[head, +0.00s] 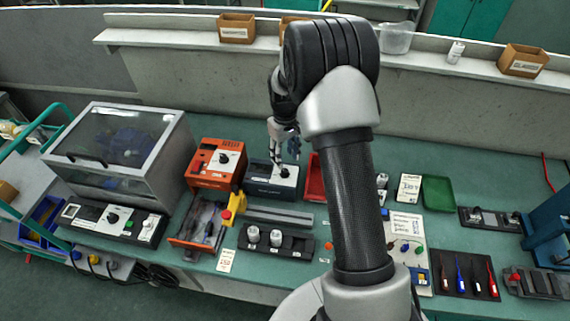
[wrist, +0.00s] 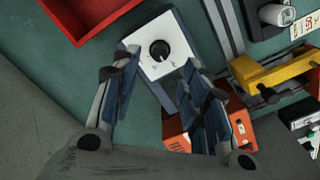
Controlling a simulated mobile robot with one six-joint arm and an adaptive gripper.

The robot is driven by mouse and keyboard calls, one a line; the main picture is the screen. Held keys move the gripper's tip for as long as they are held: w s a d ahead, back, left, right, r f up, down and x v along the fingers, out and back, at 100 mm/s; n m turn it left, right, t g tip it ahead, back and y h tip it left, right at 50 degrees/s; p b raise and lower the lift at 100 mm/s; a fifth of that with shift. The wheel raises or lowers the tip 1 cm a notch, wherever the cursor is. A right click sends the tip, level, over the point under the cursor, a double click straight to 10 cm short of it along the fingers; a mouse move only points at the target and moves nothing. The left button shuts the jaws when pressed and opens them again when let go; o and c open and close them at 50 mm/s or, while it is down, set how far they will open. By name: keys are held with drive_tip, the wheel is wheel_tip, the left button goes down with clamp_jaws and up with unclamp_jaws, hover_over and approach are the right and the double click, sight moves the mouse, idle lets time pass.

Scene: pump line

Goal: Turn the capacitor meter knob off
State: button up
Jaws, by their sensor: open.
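The grey meter (head: 262,189), which I take to be the capacitor meter, stands on the green bench between an orange device and a red tray. Its label is too small to read. Its white panel (wrist: 176,40) carries a round black knob (wrist: 159,50) with a pale pointer mark; its exact setting is hard to tell. My gripper (head: 285,153) is over the meter, pointing down. In the wrist view my gripper (wrist: 160,62) is open and empty, its fingers on either side of the panel's lower part, with the knob just beyond the gap between the tips. I see no contact with the knob.
The orange device (head: 212,169), with a similar knob, stands close on the left. A red tray (head: 314,180) is close on the right. A yellow part with a red button (head: 232,207) and a dark holder with pale knobs (head: 290,243) are in front.

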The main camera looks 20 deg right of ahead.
wheel_tip(320, 180, up, 5)
idle(0.7)
drive_tip(key=s+a+r+m+t+b, duration=0.1)
drive_tip(key=s+a+r, duration=0.2)
drive_tip(key=s+r, duration=0.4)
drive_tip(key=s+a+r+t, duration=0.1)
drive_tip(key=s+a+r, duration=0.25)
drive_tip(key=r, duration=0.55)
drive_tip(key=s+a+r+t, duration=0.1)
drive_tip(key=s+a, duration=0.1)
drive_tip(key=s, duration=0.8)
drive_tip(key=s+a+r+m+t+b, duration=0.1)
drive_tip(key=s+a, duration=0.1)
drive_tip(key=s, duration=0.8)
drive_tip(key=shift+s+a+t, duration=0.2)
drive_tip(key=shift+a+t, duration=0.1)
